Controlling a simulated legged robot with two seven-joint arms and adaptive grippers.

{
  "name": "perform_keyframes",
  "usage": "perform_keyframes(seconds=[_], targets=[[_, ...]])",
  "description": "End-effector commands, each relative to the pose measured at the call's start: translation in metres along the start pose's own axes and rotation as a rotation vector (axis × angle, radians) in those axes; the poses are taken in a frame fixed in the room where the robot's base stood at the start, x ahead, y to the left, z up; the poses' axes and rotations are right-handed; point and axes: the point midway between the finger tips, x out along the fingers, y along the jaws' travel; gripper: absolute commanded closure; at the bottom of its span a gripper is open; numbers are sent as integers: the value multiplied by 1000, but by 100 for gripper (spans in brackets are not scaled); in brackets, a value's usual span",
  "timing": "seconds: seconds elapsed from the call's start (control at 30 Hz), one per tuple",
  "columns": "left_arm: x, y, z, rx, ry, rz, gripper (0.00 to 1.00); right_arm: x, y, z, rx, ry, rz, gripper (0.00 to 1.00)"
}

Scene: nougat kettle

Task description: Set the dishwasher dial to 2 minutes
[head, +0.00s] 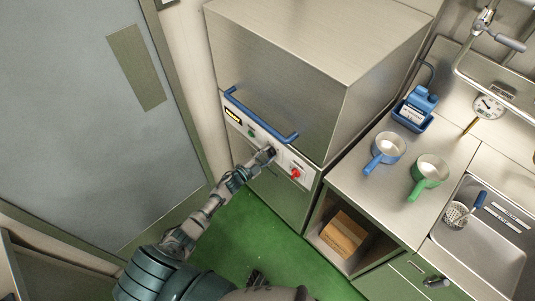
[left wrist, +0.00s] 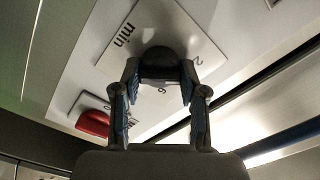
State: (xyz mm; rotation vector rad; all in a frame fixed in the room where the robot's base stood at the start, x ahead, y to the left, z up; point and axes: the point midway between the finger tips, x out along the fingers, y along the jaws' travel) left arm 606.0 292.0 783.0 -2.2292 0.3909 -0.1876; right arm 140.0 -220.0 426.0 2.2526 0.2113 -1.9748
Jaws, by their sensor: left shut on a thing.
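The dishwasher (head: 275,70) is a steel box with a blue bar handle (head: 262,117) across its front. Its white control panel (head: 307,176) runs below the handle. My left gripper (head: 266,156) is at the panel, shut on the black dial (left wrist: 161,56). In the left wrist view the two fingertips (left wrist: 160,75) grip the dial from both sides. The dial's white plate (left wrist: 152,18) shows "min", a "2" and what looks like a "6". I cannot tell where the dial points. My right gripper is not in view.
A steel counter (head: 360,185) on the right holds a blue pan (head: 387,148), a green pan (head: 431,169) and a blue bottle (head: 422,100).

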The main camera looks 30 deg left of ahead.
Motion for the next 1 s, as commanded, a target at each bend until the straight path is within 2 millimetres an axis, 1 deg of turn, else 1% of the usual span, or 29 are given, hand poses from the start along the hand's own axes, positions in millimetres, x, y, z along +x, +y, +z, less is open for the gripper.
perform_keyframes(seconds=[0.03,0.3,0.8,0.83,0.87,0.9,1.0], targets=[[-2,4,3,-23,-10,7,93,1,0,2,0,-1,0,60],[-2,5,4,-100,-10,8,93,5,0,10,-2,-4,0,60],[-3,6,4,-116,-12,9,93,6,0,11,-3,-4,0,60],[-3,6,4,-116,-12,9,50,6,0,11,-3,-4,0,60],[-3,6,4,-116,-11,9,43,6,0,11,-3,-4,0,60],[-3,6,4,-116,-11,9,33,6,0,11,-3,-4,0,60],[-2,4,3,-115,-8,7,33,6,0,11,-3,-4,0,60]])
